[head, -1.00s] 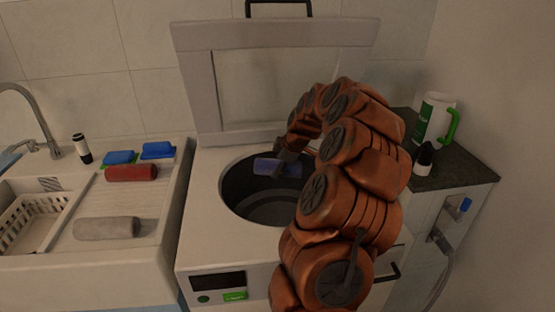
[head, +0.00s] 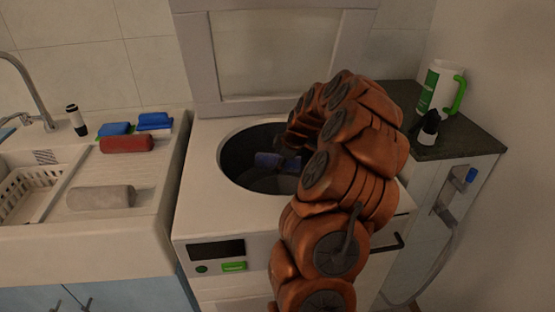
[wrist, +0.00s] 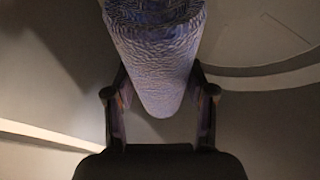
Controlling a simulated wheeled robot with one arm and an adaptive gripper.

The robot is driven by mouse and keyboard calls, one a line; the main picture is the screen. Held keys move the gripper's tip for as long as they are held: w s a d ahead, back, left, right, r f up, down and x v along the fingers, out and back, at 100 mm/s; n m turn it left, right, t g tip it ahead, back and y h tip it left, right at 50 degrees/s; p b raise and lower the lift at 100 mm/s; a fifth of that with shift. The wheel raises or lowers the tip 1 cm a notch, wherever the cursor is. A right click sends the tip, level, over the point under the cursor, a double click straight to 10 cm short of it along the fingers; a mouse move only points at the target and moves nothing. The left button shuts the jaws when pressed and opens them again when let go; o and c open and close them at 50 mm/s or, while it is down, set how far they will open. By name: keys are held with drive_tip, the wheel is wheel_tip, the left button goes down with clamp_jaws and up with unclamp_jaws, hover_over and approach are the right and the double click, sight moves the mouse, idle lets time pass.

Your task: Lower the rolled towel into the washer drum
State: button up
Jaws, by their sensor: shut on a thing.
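A white basket (head: 25,190) sits in the sink.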

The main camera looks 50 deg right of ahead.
drive_tip(key=shift+f+b, duration=2.1)
drive_tip(key=shift+f, duration=1.4)
drive_tip(key=o, duration=1.4)
drive_tip(key=v, duration=1.2)
